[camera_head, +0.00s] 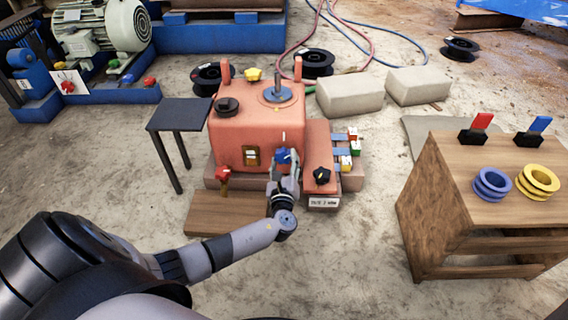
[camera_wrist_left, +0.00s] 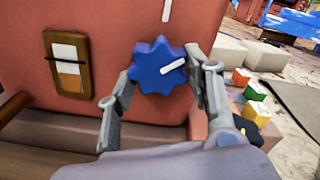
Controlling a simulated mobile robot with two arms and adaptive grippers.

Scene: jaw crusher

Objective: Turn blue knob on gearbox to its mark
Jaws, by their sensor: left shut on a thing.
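The gearbox (camera_head: 235,132) is a salmon-red box in the middle of the head view. The blue knob (camera_head: 283,154) sits on its front face. In the left wrist view the blue knob (camera_wrist_left: 157,66) is star-shaped, with a white line pointing right and slightly up. A white mark (camera_wrist_left: 166,10) is on the gearbox face above the knob, so the two lines do not line up. My left gripper (camera_head: 284,166) is shut on the knob, with one finger on each side in the wrist view (camera_wrist_left: 163,82). My right gripper is not in view.
A brown-framed gauge (camera_wrist_left: 67,62) is left of the knob. A red valve (camera_head: 223,175) and a black star knob (camera_head: 321,175) flank the gripper low down. A small dark table (camera_head: 180,114) stands left, a wooden stand (camera_head: 440,205) right.

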